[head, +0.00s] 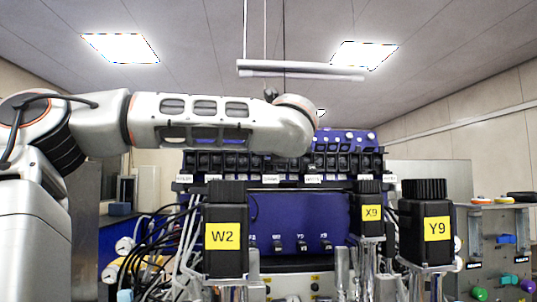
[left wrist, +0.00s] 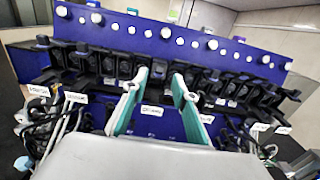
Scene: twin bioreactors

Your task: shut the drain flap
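I cannot pick out the drain flap for certain in either view. A blue bioreactor unit (head: 300,215) stands ahead, with a row of black parts (head: 225,162) and small white labels along its upper front. In the left wrist view the same black row (left wrist: 225,88) runs across the picture below a blue top panel (left wrist: 170,38). My left gripper (left wrist: 160,78) is open, its two teal fingers apart on either side of a white label (left wrist: 152,110), with nothing seen between them. In the head view my left wrist hides the gripper. My right gripper is not in view.
Black motor blocks marked W2 (head: 226,250), X9 (head: 370,220) and Y9 (head: 436,235) stand in front of the unit. Cables (head: 165,245) hang at its left. A panel with coloured knobs (head: 500,250) stands at the right. A light bar (head: 300,71) hangs above.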

